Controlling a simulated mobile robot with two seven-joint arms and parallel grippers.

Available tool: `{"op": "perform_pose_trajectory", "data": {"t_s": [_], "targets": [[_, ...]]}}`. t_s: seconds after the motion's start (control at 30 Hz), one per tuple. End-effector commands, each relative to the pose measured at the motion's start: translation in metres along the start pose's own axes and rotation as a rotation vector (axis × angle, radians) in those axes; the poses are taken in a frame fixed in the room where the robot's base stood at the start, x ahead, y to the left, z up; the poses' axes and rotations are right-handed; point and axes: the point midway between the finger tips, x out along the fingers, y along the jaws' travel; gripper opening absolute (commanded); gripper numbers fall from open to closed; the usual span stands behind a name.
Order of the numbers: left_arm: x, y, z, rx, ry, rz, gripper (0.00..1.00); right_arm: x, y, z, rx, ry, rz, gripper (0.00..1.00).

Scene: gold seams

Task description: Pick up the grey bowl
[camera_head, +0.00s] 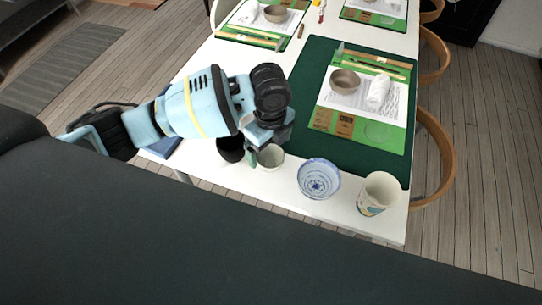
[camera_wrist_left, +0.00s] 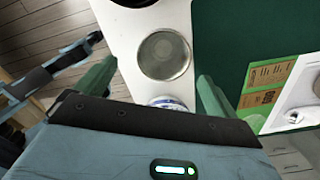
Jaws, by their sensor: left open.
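A small grey bowl (camera_head: 271,157) stands upright near the front edge of the white table, partly hidden by my left gripper. In the left wrist view the grey bowl (camera_wrist_left: 164,56) is seen from above and looks empty. My left gripper (camera_head: 264,143) is open and points down close above the bowl. In the left wrist view its two green fingers (camera_wrist_left: 155,84) are spread, with the bowl beyond and between them. Nothing is between the fingertips that I can see as held. My right gripper is not in view.
A black bowl (camera_head: 230,149) is just left of the grey one. A blue-and-white bowl (camera_head: 319,179) and a pale cup (camera_head: 379,194) stand to the right. A dark green mat (camera_head: 314,113) behind holds a bright green board (camera_head: 396,138) with a brownish bowl (camera_head: 344,82).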

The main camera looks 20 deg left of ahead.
Motion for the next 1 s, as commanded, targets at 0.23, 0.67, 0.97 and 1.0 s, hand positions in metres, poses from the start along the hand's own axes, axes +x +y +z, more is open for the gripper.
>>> {"op": "perform_pose_trajectory", "data": {"t_s": [0.23,0.67,0.97,1.0], "targets": [[0.018,0.000,0.000,0.001,0.000,-0.001,0.95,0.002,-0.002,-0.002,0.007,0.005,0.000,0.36],[0.064,-0.003,0.003,0.000,0.002,0.001,0.95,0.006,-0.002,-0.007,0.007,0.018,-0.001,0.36],[0.070,-0.003,0.003,0.000,0.001,-0.002,0.95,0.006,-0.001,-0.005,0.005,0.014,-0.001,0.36],[0.070,-0.003,0.003,0.000,0.001,-0.002,0.95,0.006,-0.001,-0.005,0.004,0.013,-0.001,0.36]]}}
